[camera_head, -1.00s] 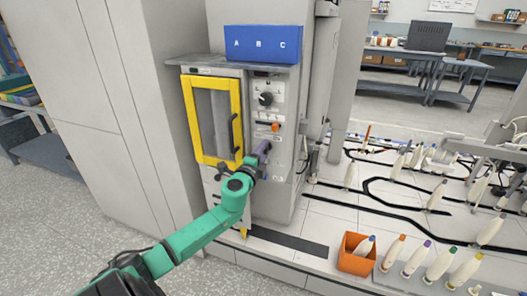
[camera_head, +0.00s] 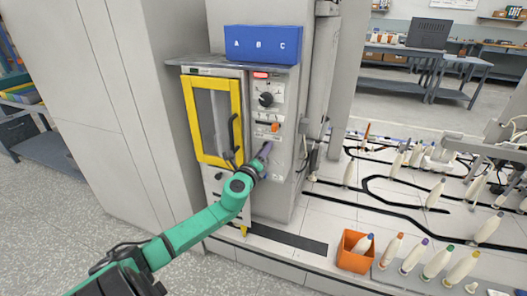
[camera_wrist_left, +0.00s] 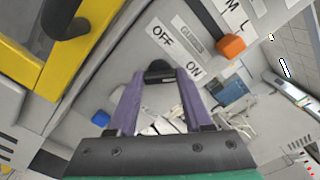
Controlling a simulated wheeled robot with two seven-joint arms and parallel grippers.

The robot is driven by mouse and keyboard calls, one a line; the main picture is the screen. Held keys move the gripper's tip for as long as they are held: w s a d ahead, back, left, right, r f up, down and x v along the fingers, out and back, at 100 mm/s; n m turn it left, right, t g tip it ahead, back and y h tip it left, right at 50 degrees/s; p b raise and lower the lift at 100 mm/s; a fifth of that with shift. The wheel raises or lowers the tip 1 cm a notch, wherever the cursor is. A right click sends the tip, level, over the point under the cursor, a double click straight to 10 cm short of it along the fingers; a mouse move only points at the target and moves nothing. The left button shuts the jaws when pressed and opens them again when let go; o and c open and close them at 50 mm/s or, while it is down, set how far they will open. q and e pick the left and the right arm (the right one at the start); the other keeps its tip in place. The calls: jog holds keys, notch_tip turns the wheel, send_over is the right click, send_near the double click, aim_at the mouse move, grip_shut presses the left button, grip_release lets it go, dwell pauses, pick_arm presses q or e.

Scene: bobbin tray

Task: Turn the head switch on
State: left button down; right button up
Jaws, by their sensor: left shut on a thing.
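The head switch (camera_wrist_left: 158,70) is a small black knob on the grey machine front, beside labels reading OFF and ON in the left wrist view. My left gripper (camera_wrist_left: 158,82) has its two purple fingers shut on this knob, one on each side. In the head view the left gripper (camera_head: 265,151) is at the lower part of the control panel (camera_head: 279,151), and it hides the switch there. A red lamp (camera_head: 260,75) is lit at the top of the panel. My right gripper is not in view.
Above the switch are an orange switch (camera_head: 275,127) and a black dial (camera_head: 266,98). A yellow-framed door (camera_head: 239,110) with a dark handle is just left. A blue box (camera_head: 262,43) sits on top. An orange bin (camera_head: 355,260) and several bobbins stand at lower right.

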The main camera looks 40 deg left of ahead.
pick_arm(q)
jog(key=shift+f, duration=0.15)
jog(key=shift+c, duration=1.6)
grip_release()
jog(key=shift+s+d, duration=0.1)
jog(key=shift+s, duration=0.05)
jog(key=v, duration=1.4)
jog(key=shift+s, duration=0.15)
